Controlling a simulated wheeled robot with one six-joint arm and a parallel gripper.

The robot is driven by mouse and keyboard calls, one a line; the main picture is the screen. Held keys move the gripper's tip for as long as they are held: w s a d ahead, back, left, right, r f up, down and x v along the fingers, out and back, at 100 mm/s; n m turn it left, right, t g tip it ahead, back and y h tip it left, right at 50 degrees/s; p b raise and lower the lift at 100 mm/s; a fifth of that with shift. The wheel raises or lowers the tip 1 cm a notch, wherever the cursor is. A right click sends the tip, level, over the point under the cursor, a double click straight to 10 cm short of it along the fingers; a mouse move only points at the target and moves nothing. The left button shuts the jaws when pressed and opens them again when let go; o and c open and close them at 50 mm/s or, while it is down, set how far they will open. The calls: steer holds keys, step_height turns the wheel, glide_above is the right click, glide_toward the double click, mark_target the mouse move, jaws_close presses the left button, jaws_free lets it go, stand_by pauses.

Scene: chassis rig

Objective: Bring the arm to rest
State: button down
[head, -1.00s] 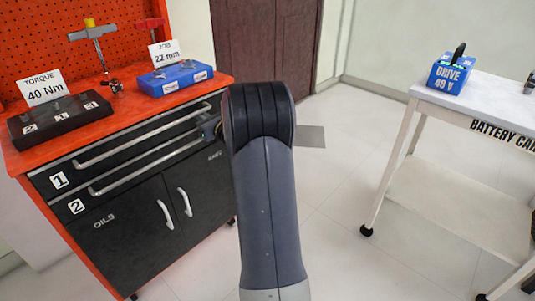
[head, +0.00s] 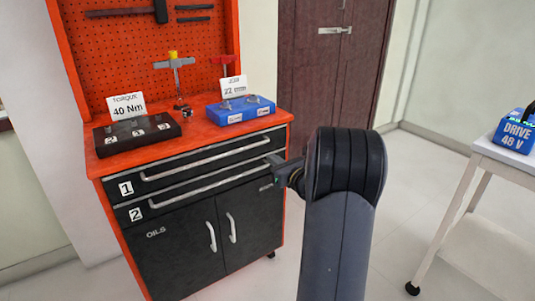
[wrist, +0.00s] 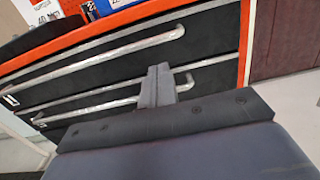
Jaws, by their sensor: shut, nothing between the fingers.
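My gripper (head: 283,170) is shut and empty, held out in front of the right end of the workbench drawers. In the wrist view my gripper (wrist: 158,86) shows its fingers together, overlapping the picture of the lower drawer's handle. I cannot tell from this whether they touch it. My arm rises at the lower right of the head view and bends left at its dark joint. The drawers marked 1 (head: 126,188) and 2 (head: 136,214) look shut.
The orange-topped bench (head: 197,134) holds a dark socket tray (head: 137,132), a blue box (head: 240,110) and a T-handled tool (head: 175,66). A white cart (head: 500,155) with a blue battery (head: 513,132) stands at right. The floor between is clear.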

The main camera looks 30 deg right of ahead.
steer(key=s, duration=0.5)
steer(key=shift+s+d+p, duration=0.1)
steer(key=shift+d+p, duration=0.05)
steer(key=shift+p, duration=0.2)
